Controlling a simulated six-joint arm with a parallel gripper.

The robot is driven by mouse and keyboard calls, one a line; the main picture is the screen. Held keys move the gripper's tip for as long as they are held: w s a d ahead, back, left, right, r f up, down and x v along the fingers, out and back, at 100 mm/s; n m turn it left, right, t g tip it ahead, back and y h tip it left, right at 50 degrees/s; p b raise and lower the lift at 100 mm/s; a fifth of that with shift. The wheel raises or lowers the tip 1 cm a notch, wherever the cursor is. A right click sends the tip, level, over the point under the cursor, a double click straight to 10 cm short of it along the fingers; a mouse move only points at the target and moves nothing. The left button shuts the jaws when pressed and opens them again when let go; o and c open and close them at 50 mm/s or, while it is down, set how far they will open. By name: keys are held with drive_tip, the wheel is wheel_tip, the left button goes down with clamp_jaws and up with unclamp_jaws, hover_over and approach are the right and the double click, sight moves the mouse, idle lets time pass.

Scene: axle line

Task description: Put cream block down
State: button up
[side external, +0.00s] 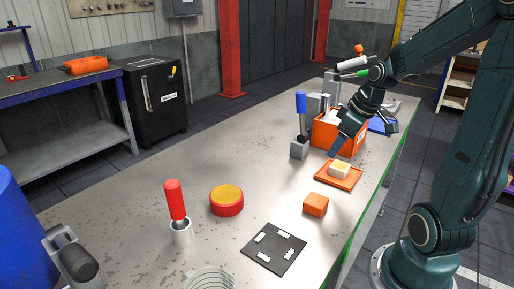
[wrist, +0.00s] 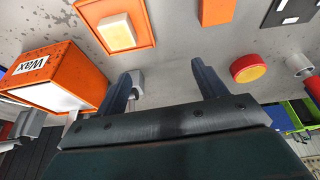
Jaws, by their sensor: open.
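The cream block (side external: 340,169) rests on the orange tray (side external: 325,180) on the metal table. In the wrist view the cream block (wrist: 117,31) sits near the middle of the orange tray (wrist: 146,38), at the upper left. My gripper (side external: 336,150) is above and behind the block in the side view, apart from it. In the wrist view my gripper (wrist: 162,72) has its two fingers spread wide with nothing held between them. The block lies beyond the fingertips, toward the left finger's side.
An orange box (side external: 325,134) marked "Wax" (wrist: 30,65) stands close behind the tray. An orange block (side external: 316,204) lies in front of it. A blue-handled tool (side external: 300,125), a red and yellow round piece (side external: 227,200) and a black plate (side external: 274,248) are also on the table. The middle is clear.

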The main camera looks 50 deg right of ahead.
drive_tip(key=s+a+r, duration=0.4)
drive_tip(key=a, duration=0.5)
drive_tip(key=s+a+r+t, duration=0.1)
drive_tip(key=s+a+r, duration=0.3)
drive_tip(key=a, duration=0.5)
drive_tip(key=shift+a, duration=0.25)
idle(0.5)
